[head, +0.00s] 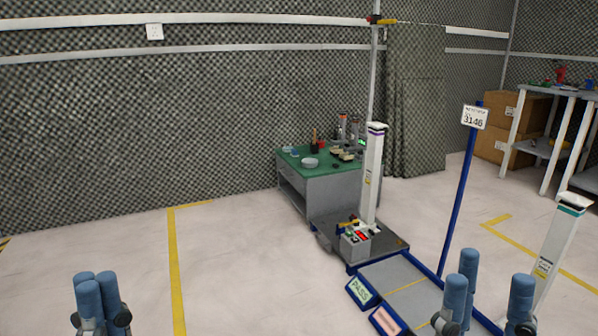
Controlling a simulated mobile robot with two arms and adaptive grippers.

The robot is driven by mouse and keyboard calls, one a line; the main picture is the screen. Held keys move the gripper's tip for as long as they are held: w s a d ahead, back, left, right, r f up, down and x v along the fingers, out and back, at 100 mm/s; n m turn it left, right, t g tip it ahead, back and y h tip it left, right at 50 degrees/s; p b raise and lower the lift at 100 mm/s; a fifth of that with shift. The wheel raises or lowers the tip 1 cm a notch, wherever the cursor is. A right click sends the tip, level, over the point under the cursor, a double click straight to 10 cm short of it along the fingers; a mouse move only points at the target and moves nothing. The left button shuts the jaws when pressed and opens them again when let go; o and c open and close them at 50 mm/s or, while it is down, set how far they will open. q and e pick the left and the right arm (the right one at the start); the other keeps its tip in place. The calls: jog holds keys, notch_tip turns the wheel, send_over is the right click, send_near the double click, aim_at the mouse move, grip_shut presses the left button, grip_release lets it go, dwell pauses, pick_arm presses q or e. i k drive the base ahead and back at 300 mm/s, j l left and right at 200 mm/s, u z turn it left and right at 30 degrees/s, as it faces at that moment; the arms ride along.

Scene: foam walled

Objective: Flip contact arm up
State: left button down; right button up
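No part can be clearly identified as the contact arm. On the dark base plate (385,246), a grey box (354,245) carries a red part and a small yellow-and-black piece (349,224) above it. This piece is too small to read in detail. A white post (372,175) stands upright beside the box. My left gripper (99,288) is at the lower left, its blue fingers close together, with nothing seen between them. My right gripper (491,285) is at the lower right, fingers spread and empty. Both are in the foreground, well apart from the box.
A green-topped bench (325,182) with small items stands behind the post. A blue pole holds a "3146" sign (474,117). A second white post (557,240), a PASS sign (361,291) and a reddish sign (386,321) flank the grey walkway. The left floor is clear.

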aim_at(356, 222)
jog(key=i+j+u, duration=0.2)
jog(key=i, duration=0.85)
jog(key=i+l+u, duration=0.25)
jog(key=i, duration=0.75)
jog(key=i+z, duration=0.25)
jog(key=i, duration=0.2)
jog(key=i+j+z, duration=0.2)
jog(key=i, duration=0.25)
jog(key=i+l+z, duration=0.15)
jog(key=z, duration=0.35)
jog(key=i+z, duration=0.3)
jog(key=z, duration=0.15)
jog(key=i+z, duration=0.25)
jog(key=z, duration=0.25)
jog(key=i+j+z, duration=0.15)
jog(key=z, duration=0.3)
jog(key=i, duration=0.05)
